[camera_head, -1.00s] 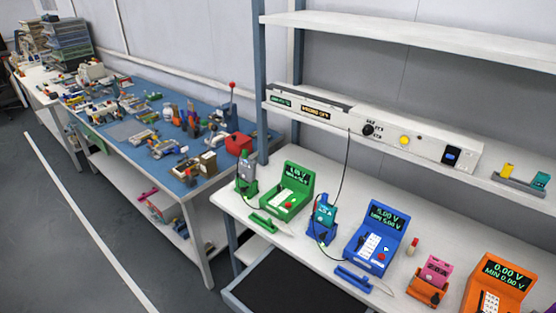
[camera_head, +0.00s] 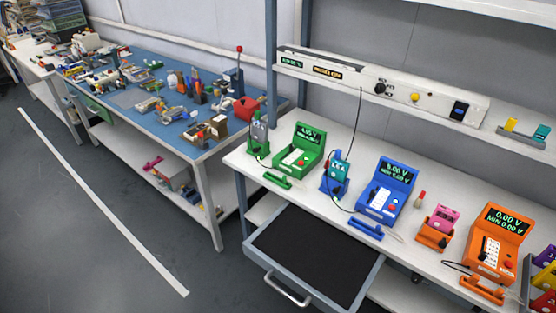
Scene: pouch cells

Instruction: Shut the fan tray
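No label in view reads fan tray, so I cannot tell for certain which part it is. A wide grey tray-like drawer (camera_head: 297,277) with a black inside and a pale bar handle (camera_head: 285,291) stands pulled out below the front edge of the white bench. On the shelf above the bench, a long white unit (camera_head: 395,82) carries small displays, a black knob, a yellow button and a dark switch. A dark strip shows along its top at the left. My gripper is not in view.
The white bench (camera_head: 345,143) holds green (camera_head: 300,150), blue (camera_head: 387,190) and orange (camera_head: 493,242) meters with holders and cables. A cluttered blue-topped bench (camera_head: 165,125) stands at left. Grey floor (camera_head: 90,235) at lower left is clear.

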